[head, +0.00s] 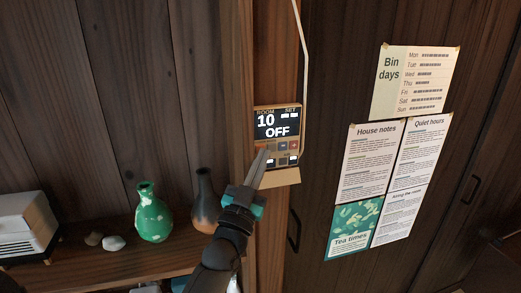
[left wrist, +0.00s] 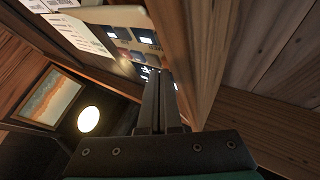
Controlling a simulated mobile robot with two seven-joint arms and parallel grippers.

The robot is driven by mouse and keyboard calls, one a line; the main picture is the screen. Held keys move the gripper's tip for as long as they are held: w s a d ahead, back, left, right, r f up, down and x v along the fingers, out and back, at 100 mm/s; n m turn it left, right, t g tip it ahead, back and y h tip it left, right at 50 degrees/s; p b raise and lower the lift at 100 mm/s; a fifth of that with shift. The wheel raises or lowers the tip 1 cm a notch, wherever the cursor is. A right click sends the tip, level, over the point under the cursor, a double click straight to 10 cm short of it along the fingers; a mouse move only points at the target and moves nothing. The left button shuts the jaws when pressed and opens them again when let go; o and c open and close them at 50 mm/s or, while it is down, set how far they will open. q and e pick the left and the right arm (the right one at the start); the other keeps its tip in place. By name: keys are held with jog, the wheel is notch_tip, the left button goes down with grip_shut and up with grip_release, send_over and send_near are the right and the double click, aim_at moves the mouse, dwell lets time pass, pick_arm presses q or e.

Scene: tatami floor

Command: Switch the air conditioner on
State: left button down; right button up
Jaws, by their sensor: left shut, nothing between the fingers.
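The air conditioner's control panel (head: 277,137) is fixed to a wooden post in the head view. Its dark screen (head: 277,123) reads "ROOM 10", "SET" and "OFF". Small buttons (head: 282,147) sit below the screen. My left gripper (head: 263,151) is shut and empty, its fingertips in front of the panel's lower left part. They hide some of the button area, and I cannot tell whether they touch it. In the left wrist view the panel (left wrist: 119,17) shows beyond the shut fingers (left wrist: 156,73). My right gripper is not in view.
A shelf (head: 110,262) at left holds a green vase (head: 152,214), a dark vase (head: 205,203), stones (head: 113,243) and a white appliance (head: 27,226). A cable (head: 303,60) runs above the panel. Paper notices (head: 416,82) hang on the right. A framed picture (left wrist: 48,97) shows in the wrist view.

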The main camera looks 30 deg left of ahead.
pick_arm(q)
jog(key=shift+w+a, duration=0.1)
jog(key=shift+a, duration=0.15)
jog(key=shift+a+r, duration=0.15)
jog(key=shift+r, duration=0.2)
dwell(0.7)
jog(key=shift+d+f+p, duration=0.25)
jog(key=shift+d+p, duration=0.1)
jog(key=shift+s+d+f, duration=0.1)
jog(key=shift+s+d, duration=0.05)
jog(key=shift+s, duration=0.05)
jog(key=s+d+p, duration=0.2)
jog(key=s+d, duration=0.1)
jog(key=shift+s+d, duration=0.15)
jog(key=shift+d, duration=0.25)
